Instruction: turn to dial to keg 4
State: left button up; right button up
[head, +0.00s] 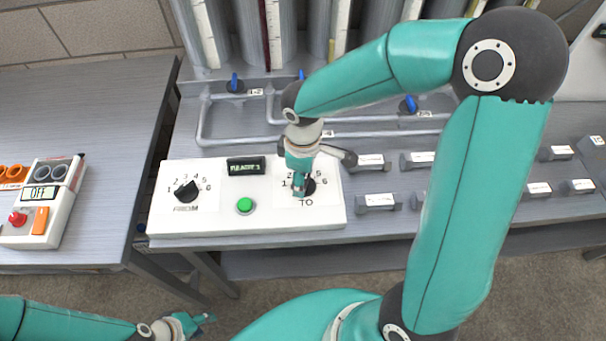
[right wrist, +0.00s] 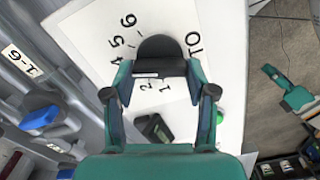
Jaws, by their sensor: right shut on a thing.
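A white panel (head: 222,220) on the bench carries two dials. The FROM dial (head: 187,191) is a black knob in an arc of numbers, 1 to 6. The TO dial (head: 309,186) is on the right and partly hidden by my right gripper (head: 300,188). In the right wrist view, my right gripper (right wrist: 160,72) is shut on the black TO knob (right wrist: 158,47), with a finger on each side. Which number its pointer faces I cannot tell. My left gripper (head: 198,321) is low at the left, away from the panel; its opening is unclear.
A green button (head: 245,205) and a small dark display (head: 245,166) sit between the dials. Pipes with blue-handled valves (head: 236,83) run behind the panel. Several grey labelled blocks (head: 376,202) stand to the right. A control box (head: 40,203) is on the left table.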

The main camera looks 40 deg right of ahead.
jog(key=shift+r+n, duration=0.1)
jog(key=shift+n, duration=0.4)
jog(key=o, duration=1.2)
jog(key=shift+c, duration=0.2)
notch_tip(320, 180, up, 12)
